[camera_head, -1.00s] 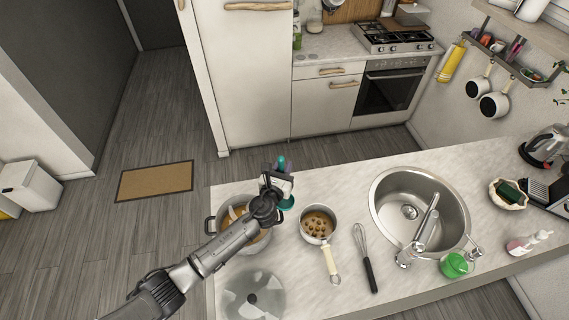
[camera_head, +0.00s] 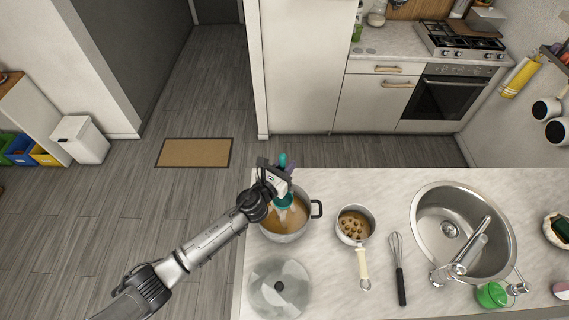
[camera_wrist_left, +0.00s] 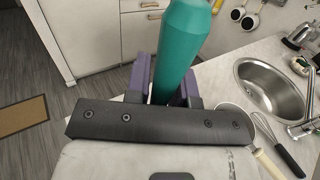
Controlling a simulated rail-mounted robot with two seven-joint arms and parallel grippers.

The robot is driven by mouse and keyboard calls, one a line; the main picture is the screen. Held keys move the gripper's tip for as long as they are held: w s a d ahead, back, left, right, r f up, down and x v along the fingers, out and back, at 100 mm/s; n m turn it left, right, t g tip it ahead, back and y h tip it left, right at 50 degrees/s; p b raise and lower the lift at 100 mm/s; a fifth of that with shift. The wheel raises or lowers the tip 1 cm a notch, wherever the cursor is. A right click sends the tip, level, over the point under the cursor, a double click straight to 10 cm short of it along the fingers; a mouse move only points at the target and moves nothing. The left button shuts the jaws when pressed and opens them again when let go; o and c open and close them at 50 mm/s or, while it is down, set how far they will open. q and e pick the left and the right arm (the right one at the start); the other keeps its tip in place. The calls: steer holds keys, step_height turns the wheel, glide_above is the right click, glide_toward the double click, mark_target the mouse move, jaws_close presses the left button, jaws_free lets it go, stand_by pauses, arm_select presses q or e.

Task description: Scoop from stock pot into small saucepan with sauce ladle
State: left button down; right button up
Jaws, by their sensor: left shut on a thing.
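The sauce ladle (camera_head: 283,201) has a thick teal handle, which also shows large in the left wrist view (camera_wrist_left: 184,50). My left gripper (camera_head: 275,181) is shut on this handle, with its purple fingers on both sides in the left wrist view (camera_wrist_left: 165,88). The gripper is above the far side of the stock pot (camera_head: 290,238), and the ladle points down over the pot's brown contents. I cannot make out the ladle's bowl. The small saucepan (camera_head: 354,239) stands to the right of the pot, with round brown pieces inside and a cream handle. My right gripper is not in view.
A glass lid (camera_head: 280,285) lies in front of the pot. A whisk (camera_head: 398,265) lies right of the saucepan, then comes the sink (camera_head: 422,232) with its tap and a green container (camera_head: 491,295). Bare counter (camera_head: 335,285) lies between lid and saucepan handle.

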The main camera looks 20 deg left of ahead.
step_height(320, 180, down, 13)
steer(key=b, duration=1.3)
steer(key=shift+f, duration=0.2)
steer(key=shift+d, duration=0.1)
stand_by(0.8)
